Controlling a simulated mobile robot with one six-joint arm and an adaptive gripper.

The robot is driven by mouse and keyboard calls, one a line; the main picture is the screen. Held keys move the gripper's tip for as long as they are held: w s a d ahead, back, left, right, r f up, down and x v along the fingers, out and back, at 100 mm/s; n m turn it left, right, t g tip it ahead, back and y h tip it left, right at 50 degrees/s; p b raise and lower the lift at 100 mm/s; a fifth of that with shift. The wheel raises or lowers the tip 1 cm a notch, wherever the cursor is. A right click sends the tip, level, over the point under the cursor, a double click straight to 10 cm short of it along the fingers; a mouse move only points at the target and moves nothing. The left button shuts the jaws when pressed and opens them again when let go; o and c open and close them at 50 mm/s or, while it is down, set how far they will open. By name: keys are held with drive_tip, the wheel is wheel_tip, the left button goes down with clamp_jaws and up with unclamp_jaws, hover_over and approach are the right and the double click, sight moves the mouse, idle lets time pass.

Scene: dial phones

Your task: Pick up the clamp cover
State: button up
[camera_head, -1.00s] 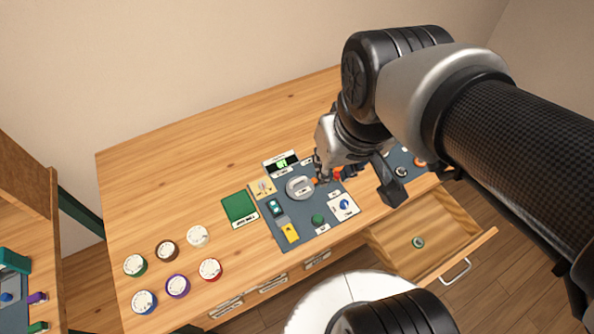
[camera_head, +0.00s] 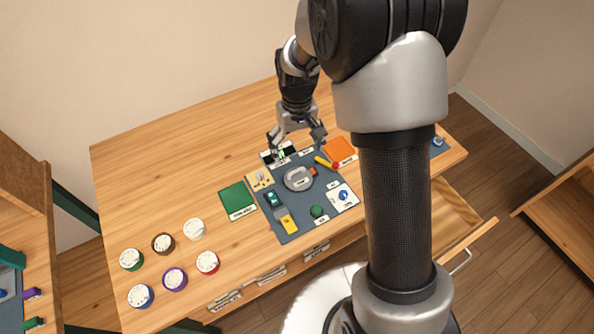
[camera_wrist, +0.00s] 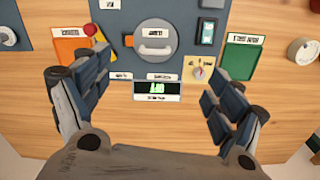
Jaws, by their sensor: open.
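The clamp cover appears to be the round grey lid with a raised handle bar (camera_head: 298,178) on the dark panel; the label is too small to be sure. In the wrist view the lid (camera_wrist: 158,42) is near the top centre, with its pale handle running left to right. My gripper (camera_head: 298,147) is open and empty, at the back edge of the panel behind the lid. In the wrist view its fingers (camera_wrist: 153,78) are spread left and right, with the lid beyond their tips and apart from them.
A lit green display (camera_head: 279,155) lies beside my gripper. A yellow lever with a red ball (camera_head: 326,163) and an orange tray (camera_head: 340,149) are right of the lid. A green tray (camera_head: 236,196) and several round dials (camera_head: 194,229) are left. The desk's back left is clear.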

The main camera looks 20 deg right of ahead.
sight(299, 180)
drive_tip(key=shift+o, duration=0.6)
wheel_tip(299, 180, down, 10)
drive_tip(key=b, duration=0.3)
drive_tip(key=shift+f, duration=0.15)
drive_tip(key=f, duration=0.1)
drive_tip(key=f+b, duration=0.1)
drive_tip(key=f, duration=0.1)
drive_tip(key=f+b, duration=0.1)
drive_tip(key=f, duration=0.1)
drive_tip(key=shift+w+d+f, duration=0.1)
drive_tip(key=shift+d+f, duration=0.05)
drive_tip(key=shift+d, duration=0.25)
drive_tip(key=shift+c, duration=0.4)
drive_tip(key=c, duration=1.1)
